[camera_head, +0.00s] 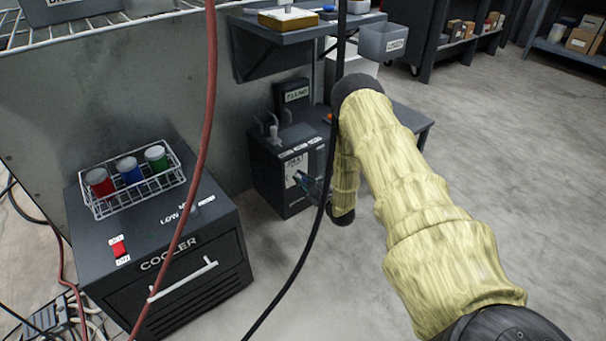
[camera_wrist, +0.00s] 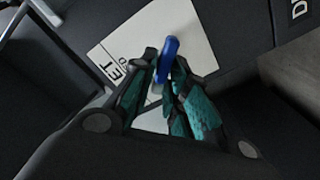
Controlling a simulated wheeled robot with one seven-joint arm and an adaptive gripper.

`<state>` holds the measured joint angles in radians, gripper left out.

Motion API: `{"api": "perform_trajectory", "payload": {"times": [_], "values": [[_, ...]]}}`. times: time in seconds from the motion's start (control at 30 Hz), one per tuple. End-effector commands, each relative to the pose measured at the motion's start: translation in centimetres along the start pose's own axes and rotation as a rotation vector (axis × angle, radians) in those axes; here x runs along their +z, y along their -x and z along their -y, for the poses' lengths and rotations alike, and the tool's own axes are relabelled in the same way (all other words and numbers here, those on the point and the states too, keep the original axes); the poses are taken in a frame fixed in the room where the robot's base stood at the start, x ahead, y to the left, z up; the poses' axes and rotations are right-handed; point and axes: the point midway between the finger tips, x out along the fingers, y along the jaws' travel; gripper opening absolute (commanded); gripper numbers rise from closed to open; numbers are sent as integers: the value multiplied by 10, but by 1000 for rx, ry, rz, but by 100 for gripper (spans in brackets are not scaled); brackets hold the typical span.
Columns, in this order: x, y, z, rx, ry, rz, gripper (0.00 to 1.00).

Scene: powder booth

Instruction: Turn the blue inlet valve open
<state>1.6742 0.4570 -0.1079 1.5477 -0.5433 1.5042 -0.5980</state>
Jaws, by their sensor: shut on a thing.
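The blue inlet valve handle (camera_wrist: 170,55) shows in the wrist view between the tips of my gripper (camera_wrist: 163,82). The gripper's teal-padded fingers are shut on it, and the handle's upper end sticks out past them. A white label plate (camera_wrist: 125,45) with partly hidden lettering lies behind the handle. In the head view my gripper (camera_head: 309,184) is at the front of a dark cabinet (camera_head: 265,180) with a white panel. My arm, in a yellow sleeve, reaches down to it from the right. The handle is too small to make out clearly in the head view.
A black cooler (camera_head: 200,260) stands at left, with a wire basket (camera_head: 135,195) of red, blue and green cups on top. A red hose (camera_head: 205,120) and a black cable (camera_head: 315,215) hang across the view, the cable close to my gripper. Open floor lies at right.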

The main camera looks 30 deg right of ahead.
Motion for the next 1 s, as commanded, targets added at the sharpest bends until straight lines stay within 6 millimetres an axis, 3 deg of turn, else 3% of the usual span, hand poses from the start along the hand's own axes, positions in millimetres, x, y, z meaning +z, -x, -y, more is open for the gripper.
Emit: {"api": "perform_trajectory", "payload": {"times": [0.6,1.0], "values": [[1,1,9,-6,573,-1,0],[4,1,12,-4,812,-1,0]]}}
